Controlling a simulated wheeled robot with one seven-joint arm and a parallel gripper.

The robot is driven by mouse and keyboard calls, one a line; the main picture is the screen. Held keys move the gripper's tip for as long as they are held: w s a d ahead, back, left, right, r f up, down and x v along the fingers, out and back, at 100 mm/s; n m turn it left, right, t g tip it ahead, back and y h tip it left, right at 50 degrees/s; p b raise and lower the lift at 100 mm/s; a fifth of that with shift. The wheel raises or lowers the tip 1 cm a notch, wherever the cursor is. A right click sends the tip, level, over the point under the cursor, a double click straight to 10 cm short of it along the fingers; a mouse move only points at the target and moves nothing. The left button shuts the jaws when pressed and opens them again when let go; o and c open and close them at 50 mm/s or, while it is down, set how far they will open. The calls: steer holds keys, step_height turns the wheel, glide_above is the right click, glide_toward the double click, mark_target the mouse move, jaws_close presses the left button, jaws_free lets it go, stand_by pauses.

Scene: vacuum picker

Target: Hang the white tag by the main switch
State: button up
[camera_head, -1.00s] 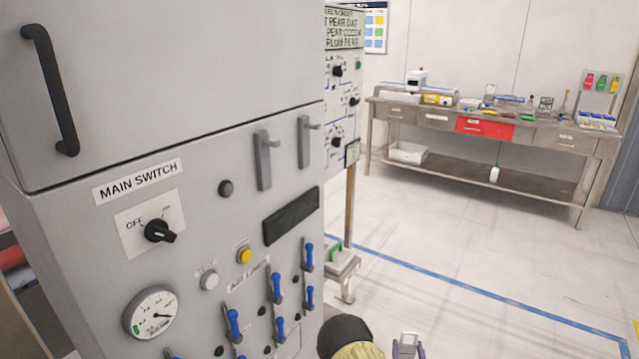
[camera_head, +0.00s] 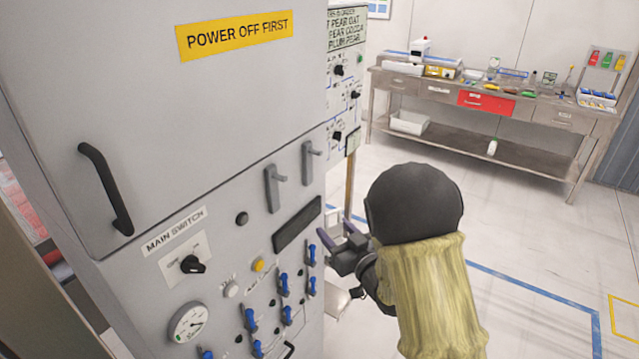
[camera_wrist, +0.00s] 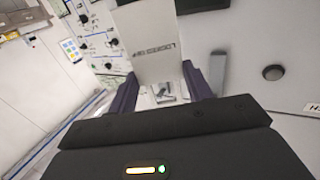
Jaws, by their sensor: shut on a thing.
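My gripper (camera_head: 340,229) is beside the grey cabinet, in front of its right edge. In the wrist view its purple fingers (camera_wrist: 160,88) are shut on the white tag (camera_wrist: 150,40), which carries dark printing and stands up beyond the fingertips. Two grey hooks, left (camera_head: 272,188) and right (camera_head: 308,162), stick out from the cabinet face to the right of the switch. The tag is apart from them.
A long black handle (camera_head: 106,190) and a yellow sign (camera_head: 235,35) are on the cabinet door. Blue levers (camera_head: 283,284) and a gauge (camera_head: 188,323) are below. A knob panel (camera_head: 342,90) stands behind. A workbench (camera_head: 490,115) is far back; the floor between is open.

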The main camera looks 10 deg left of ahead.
mark_target(276, 189)
steer(key=s+a+r+n+g+y+p, duration=0.1)
steer(key=s+r, duration=0.1)
steer(key=r, duration=0.3)
steer(key=s+a+r+n+g+y+p, duration=0.1)
steer(key=s+a+r+p, duration=0.1)
steer(key=r, duration=0.3)
steer(key=shift+s+r, duration=0.2)
steer(key=shift+r, duration=0.2)
steer(key=shift+w+a+f+p, duration=0.1)
steer(key=shift+w+a+p, duration=0.45)
steer(key=shift+a, duration=0.75)
steer(key=shift+w+a+f+p, duration=0.1)
steer(key=shift+w+a+p, duration=0.45)
steer(key=shift+a, duration=0.8)
steer(key=shift+w+a+f+p, duration=0.1)
steer(key=shift+w+a+p, duration=0.45)
steer(key=shift+a, duration=0.75)
steer(key=shift+w+a+f+b, duration=0.15)
steer(key=shift+f+b, duration=0.1)
steer(key=shift+b, duration=0.2)
steer(key=shift+w+a+f+b, duration=0.15)
steer(key=shift+a+b, duration=0.25)
steer(key=shift+b, duration=0.1)
steer(key=o, duration=1)
